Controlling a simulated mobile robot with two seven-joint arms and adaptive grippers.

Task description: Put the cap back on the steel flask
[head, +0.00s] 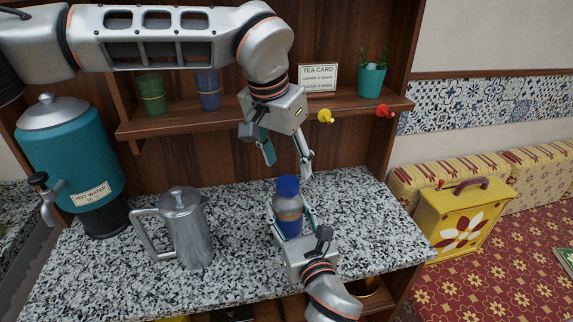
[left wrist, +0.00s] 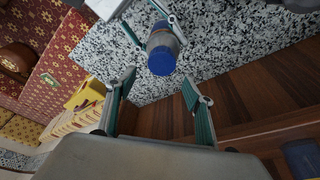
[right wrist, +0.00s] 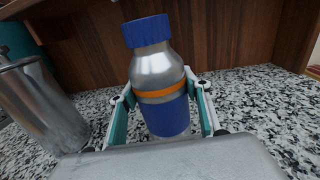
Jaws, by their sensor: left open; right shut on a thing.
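The steel flask (head: 288,213) stands upright on the speckled counter, with an orange band and a blue lower part. The blue cap (head: 288,186) sits on top of its neck; how tightly it is seated I cannot tell. My right gripper (head: 293,232) is shut on the flask's lower body; the right wrist view shows its fingers on both sides of the flask (right wrist: 157,75). My left gripper (head: 288,168) is open and empty above the flask. In the left wrist view the cap (left wrist: 162,60) lies beyond the open fingers (left wrist: 160,95).
A steel pitcher (head: 185,230) stands left of the flask. A teal hot water urn (head: 68,150) is at the far left. The shelf (head: 220,121) behind holds cups, a card and a plant (head: 371,78). Yellow (head: 326,116) and red (head: 385,111) pegs stick out. Counter at right is clear.

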